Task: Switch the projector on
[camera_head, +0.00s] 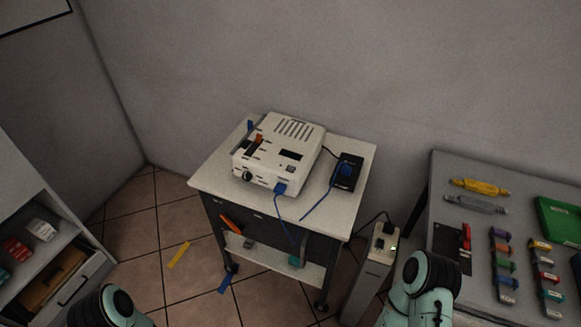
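The projector (277,153) is a white box with vent slots on top and a black round knob or lens on its front. It sits on a small wheeled cart (215,178) with a white top. A blue plug (281,188) is at its front lower edge, with a blue cable hanging down over the cart's edge. A dark cable leaves its right side toward a black box (347,171) with a blue plug on it. I cannot make out whether the projector is on. Neither gripper shows; only teal links of my arms appear at the bottom edge.
A white power unit (383,242) with a plugged cable stands right of the cart. A grey table (449,204) at right holds coloured connectors and a green case (559,221). A shelf unit (71,207) with a drawer stands left. Yellow (179,255) and blue strips lie on the floor.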

